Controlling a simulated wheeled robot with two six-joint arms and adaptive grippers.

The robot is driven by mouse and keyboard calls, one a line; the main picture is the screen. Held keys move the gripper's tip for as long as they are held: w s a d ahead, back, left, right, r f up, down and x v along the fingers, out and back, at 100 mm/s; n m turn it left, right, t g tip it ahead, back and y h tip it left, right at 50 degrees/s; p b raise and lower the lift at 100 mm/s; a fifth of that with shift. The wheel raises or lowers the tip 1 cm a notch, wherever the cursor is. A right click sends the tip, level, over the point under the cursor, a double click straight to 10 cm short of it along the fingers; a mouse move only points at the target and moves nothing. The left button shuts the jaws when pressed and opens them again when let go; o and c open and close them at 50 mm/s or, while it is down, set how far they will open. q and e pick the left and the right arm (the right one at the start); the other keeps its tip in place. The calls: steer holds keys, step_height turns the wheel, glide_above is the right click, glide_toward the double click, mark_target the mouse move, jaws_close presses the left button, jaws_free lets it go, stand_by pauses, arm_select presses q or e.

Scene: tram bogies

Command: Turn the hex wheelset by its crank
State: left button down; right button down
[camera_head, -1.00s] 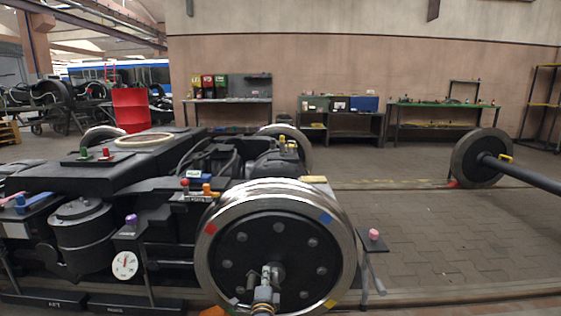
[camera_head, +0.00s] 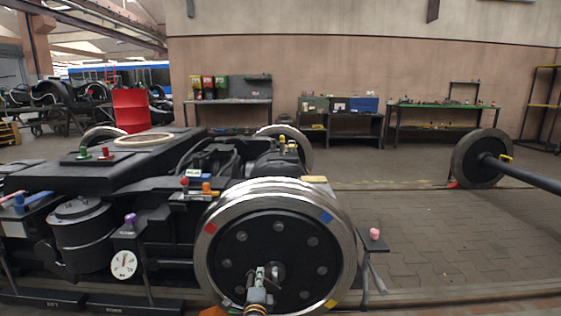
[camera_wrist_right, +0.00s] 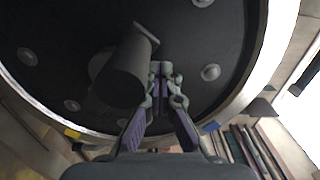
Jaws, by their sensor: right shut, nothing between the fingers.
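The large steel wheel (camera_head: 245,243) stands upright at the front of the bogie, its dark face toward me. Red, blue and yellow marks sit around its face, with several bolt heads. My right gripper (camera_head: 260,272) is in front of the wheel's hub, slightly left of its centre. In the right wrist view its fingers (camera_wrist_right: 161,68) are shut and empty. A dark cylinder (camera_wrist_right: 125,75) sticks out from the wheel face (camera_wrist_right: 215,35) just left of the fingers; whether it is the crank or the hub I cannot tell, nor whether they touch. My left gripper is out of view.
A dial (camera_head: 123,264) and a purple knob (camera_head: 130,219) are left of the wheel. A stand with a pink knob (camera_head: 374,233) is close on its right. Another wheelset (camera_head: 480,158) lies at the right. The paved floor (camera_head: 430,230) between is clear.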

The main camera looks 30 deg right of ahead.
steer(key=shift+a+f, duration=0.1)
steer(key=shift+f, duration=0.05)
steer(key=shift+w+a+f+b, duration=0.35)
steer(key=shift+w+a+b, duration=0.1)
steer(key=shift+a+b, duration=0.2)
steer(key=shift+w+a+f+b, duration=0.1)
steer(key=shift+a+f+b, duration=0.05)
steer(key=shift+f+b, duration=0.2)
stand_by(0.5)
steer(key=shift+r, duration=0.15)
steer(key=shift+d+r+p, duration=0.15)
steer(key=shift+d+p, duration=0.05)
steer(key=shift+p, duration=0.3)
